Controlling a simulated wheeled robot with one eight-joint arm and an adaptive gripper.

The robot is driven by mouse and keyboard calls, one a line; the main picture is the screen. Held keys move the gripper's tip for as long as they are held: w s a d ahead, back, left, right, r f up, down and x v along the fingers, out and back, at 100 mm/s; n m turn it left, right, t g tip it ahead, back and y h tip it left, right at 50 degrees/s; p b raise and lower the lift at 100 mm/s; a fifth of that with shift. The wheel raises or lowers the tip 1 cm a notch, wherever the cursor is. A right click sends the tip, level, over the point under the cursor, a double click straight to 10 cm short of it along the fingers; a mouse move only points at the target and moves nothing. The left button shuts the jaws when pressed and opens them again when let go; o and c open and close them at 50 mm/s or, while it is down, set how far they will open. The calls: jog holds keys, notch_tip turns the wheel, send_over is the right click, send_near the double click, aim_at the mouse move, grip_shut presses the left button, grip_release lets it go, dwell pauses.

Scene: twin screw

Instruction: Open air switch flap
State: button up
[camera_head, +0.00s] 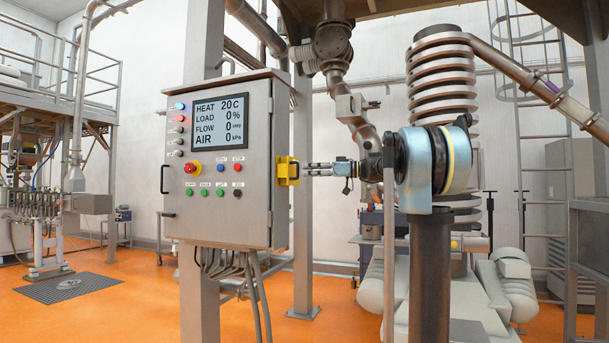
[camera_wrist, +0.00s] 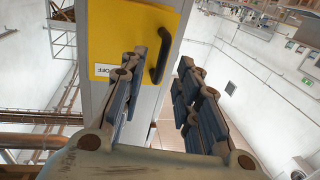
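The air switch flap (camera_head: 287,170) is a yellow plate on the right side of the grey control cabinet. In the wrist view the yellow flap (camera_wrist: 115,30) fills the upper middle, with a black bar handle (camera_wrist: 162,58) at its right edge. It looks shut. A small white label (camera_wrist: 104,70) reading OFF shows at its lower left. My gripper (camera_head: 312,169) points left at the flap, just right of it. In the wrist view my gripper (camera_wrist: 161,62) is open, and the handle appears between the fingertips. I cannot tell whether they touch it.
The cabinet's display (camera_head: 220,123) reads AIR 0 kPa, above several coloured buttons. A grey post (camera_head: 304,230) stands behind the flap. Pipes and a ringed column (camera_head: 441,80) are behind my arm. The orange floor (camera_head: 130,305) at front left is mostly clear.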

aim_at(293, 171)
jog(key=shift+w+a, duration=0.2)
jog(key=shift+a, duration=1)
jog(key=shift+c, duration=0.2)
grip_shut()
